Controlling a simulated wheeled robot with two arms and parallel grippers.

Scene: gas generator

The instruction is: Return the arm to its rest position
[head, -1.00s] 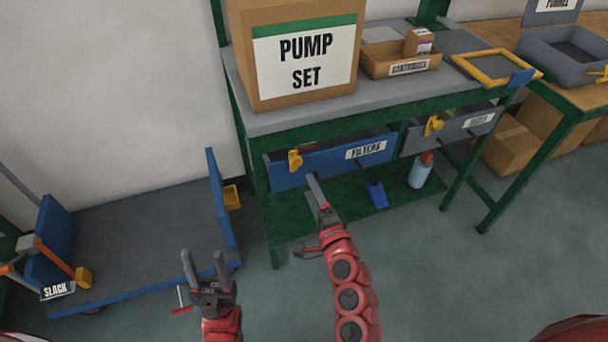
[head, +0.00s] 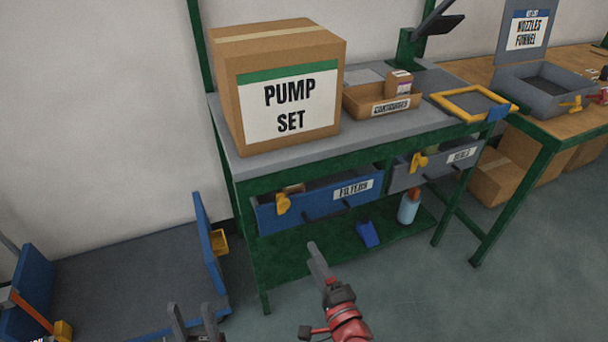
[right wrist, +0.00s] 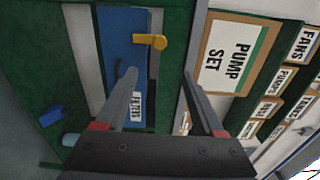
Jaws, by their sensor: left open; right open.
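My right gripper (head: 318,262) is in front of the workbench, below the blue FILTERS drawer (head: 300,209). In the right wrist view its two fingers (right wrist: 165,108) are apart with nothing between them. That view also shows the FILTERS drawer (right wrist: 127,50) beyond the fingers. My left gripper (head: 195,318) is at the bottom edge of the head view, in front of the blue cart. Its fingers are spread and empty, and its lower part is cut off. Neither gripper visibly touches anything.
The PUMP SET box (head: 290,100) and cartridge tray (head: 385,103) stand on the bench. The FILTERS drawer stands somewhat open, with a brown item showing inside. A grey drawer (head: 437,166) is beside it. A blue cart (head: 130,270) stands left.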

